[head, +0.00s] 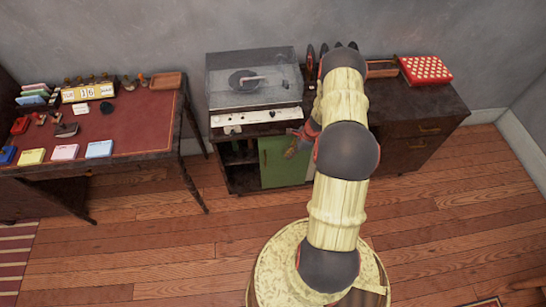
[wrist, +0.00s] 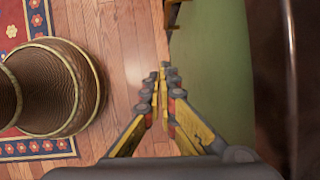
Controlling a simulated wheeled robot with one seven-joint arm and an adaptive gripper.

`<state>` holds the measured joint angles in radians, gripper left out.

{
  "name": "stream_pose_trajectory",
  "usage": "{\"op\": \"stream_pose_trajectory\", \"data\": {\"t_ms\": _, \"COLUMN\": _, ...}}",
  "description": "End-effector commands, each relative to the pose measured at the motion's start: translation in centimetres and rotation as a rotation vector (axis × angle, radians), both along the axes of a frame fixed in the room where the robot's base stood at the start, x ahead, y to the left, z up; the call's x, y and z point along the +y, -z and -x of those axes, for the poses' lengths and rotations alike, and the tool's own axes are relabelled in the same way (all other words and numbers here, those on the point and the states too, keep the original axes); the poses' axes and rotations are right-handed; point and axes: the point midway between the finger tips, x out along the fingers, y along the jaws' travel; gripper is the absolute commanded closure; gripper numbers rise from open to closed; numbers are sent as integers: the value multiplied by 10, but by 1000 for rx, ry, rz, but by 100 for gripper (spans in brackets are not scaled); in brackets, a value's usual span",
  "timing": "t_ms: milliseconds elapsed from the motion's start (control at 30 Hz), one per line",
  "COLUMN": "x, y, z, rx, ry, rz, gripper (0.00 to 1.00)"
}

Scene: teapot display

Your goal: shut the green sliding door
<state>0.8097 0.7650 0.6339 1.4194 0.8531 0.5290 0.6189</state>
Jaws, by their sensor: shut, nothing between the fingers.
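The green sliding door (head: 282,162) is in the front of the dark cabinet (head: 228,182) under the record player. To its left the cabinet front is open, with dark shelving (head: 239,152) inside. In the wrist view the green door (wrist: 218,70) fills the right side as an upright panel. My gripper's fingers (wrist: 164,82) are together and empty, close beside the panel; I cannot tell whether they touch it. The door's right edge is partly hidden by my arm.
A record player (head: 252,82) stands on the cabinet. A desk (head: 140,120) with stationery is at the left. A dark chest (head: 415,125) bearing a red patterned box (head: 426,70) is at the right. Bare wooden floor (head: 150,235) lies in front.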

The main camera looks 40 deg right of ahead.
Motion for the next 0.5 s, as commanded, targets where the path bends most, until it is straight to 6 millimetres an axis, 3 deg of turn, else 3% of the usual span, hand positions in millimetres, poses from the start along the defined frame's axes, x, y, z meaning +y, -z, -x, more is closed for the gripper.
{"op": "stream_pose_trajectory", "data": {"t_ms": 267, "x": -3, "y": 6, "z": -1, "rx": 25, "ry": 99, "rz": -4, "gripper": 100}}
{"op": "stream_pose_trajectory", "data": {"t_ms": 500, "x": 7, "y": 39, "z": -9, "rx": 26, "ry": 96, "rz": -6, "gripper": 100}}
